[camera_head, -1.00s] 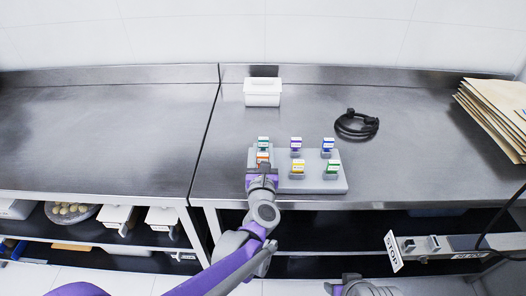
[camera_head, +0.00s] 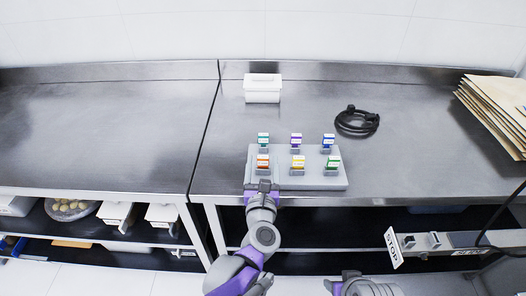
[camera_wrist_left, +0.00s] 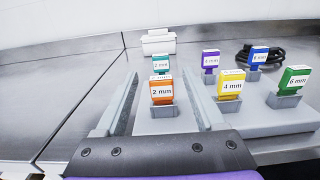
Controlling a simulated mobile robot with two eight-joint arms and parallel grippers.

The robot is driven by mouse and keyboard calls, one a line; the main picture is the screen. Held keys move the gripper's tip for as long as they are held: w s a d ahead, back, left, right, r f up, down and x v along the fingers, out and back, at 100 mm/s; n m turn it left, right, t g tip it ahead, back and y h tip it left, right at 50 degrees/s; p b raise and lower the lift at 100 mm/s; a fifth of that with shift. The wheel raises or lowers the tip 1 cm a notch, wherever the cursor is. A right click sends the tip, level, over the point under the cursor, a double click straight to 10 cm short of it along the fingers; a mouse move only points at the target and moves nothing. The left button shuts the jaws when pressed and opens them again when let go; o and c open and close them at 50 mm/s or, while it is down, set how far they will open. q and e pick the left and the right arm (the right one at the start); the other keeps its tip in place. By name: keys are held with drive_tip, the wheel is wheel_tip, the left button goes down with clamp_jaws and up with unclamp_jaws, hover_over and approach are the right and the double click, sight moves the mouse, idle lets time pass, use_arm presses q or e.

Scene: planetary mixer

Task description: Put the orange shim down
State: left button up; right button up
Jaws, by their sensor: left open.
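The orange shim (camera_head: 263,160), labelled 2 mm, stands upright in the front left slot of the grey holder (camera_head: 312,182). It also shows in the left wrist view (camera_wrist_left: 161,87). My left gripper (camera_head: 264,184) is open and empty, just in front of the orange shim and apart from it in the head view. In the left wrist view its two fingers point toward the holder, one on each side of the shim in the picture. My right gripper cannot be made out; only a grey part of that arm shows at the bottom edge.
A teal shim (camera_head: 263,138) stands right behind the orange one, with a yellow shim (camera_head: 298,161) to its right. Purple, blue and green shims fill other slots. A white box (camera_head: 262,92), a black cable (camera_head: 357,122) and brown folders (camera_head: 497,108) lie farther off.

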use_arm(q)
drive_tip(key=s+m+g+h, duration=0.3)
drive_tip(key=s+m+h, duration=0.35)
drive_tip(key=m, duration=0.95)
drive_tip(key=s+a+f+m+g+y, duration=0.3)
drive_tip(key=s+a+f+m+g, duration=0.2)
drive_tip(key=s+a+f+m, duration=0.2)
drive_tip(key=s+a+f+m+g+y, duration=0.3)
drive_tip(key=s+a+f+m+g, duration=0.2)
drive_tip(key=s+m, duration=0.7)
drive_tip(key=a+f+m, duration=0.1)
drive_tip(key=a+f, duration=0.1)
drive_tip(key=a, duration=0.2)
drive_tip(key=shift+s+a, duration=0.25)
drive_tip(key=shift+y, duration=0.25)
